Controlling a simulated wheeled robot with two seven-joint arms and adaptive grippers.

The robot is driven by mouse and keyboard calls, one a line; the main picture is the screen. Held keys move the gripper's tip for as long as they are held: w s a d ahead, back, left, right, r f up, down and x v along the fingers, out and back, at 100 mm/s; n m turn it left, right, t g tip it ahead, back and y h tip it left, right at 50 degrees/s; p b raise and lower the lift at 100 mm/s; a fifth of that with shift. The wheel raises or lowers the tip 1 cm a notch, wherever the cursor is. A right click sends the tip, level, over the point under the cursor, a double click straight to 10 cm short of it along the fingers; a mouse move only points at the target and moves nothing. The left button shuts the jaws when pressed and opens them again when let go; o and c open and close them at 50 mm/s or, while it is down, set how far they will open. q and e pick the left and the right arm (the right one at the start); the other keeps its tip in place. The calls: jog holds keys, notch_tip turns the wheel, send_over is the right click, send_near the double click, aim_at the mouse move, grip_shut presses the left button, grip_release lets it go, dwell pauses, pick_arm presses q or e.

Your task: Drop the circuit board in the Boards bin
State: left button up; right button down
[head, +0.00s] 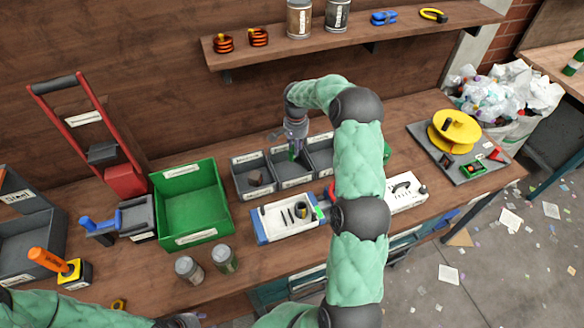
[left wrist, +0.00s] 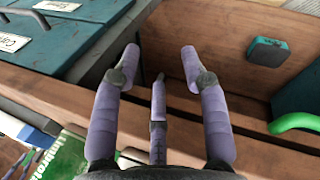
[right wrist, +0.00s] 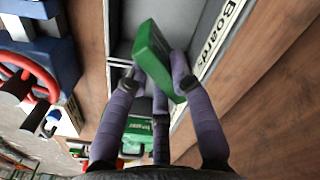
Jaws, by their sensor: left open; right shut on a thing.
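The green circuit board (right wrist: 155,62) is held between the fingers of my right gripper (right wrist: 154,72). In the right wrist view, the board is tilted over an open grey bin, the Boards bin (right wrist: 208,40), whose label reads Boards. In the head view the gripper appears over the middle bin (head: 290,173). My left gripper (left wrist: 159,58) is open and empty.
A large green bin (head: 190,200) stands left of the grey bins. A blue and white tray (head: 286,219) with small parts lies in front of them. Two small jars (head: 189,270) stand near the front edge. A wooden shelf (head: 350,40) runs above.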

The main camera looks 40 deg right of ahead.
jog(key=shift+f, duration=0.25)
jog(key=c, duration=1)
grip_release()
notch_tip(320, 180, up, 12)
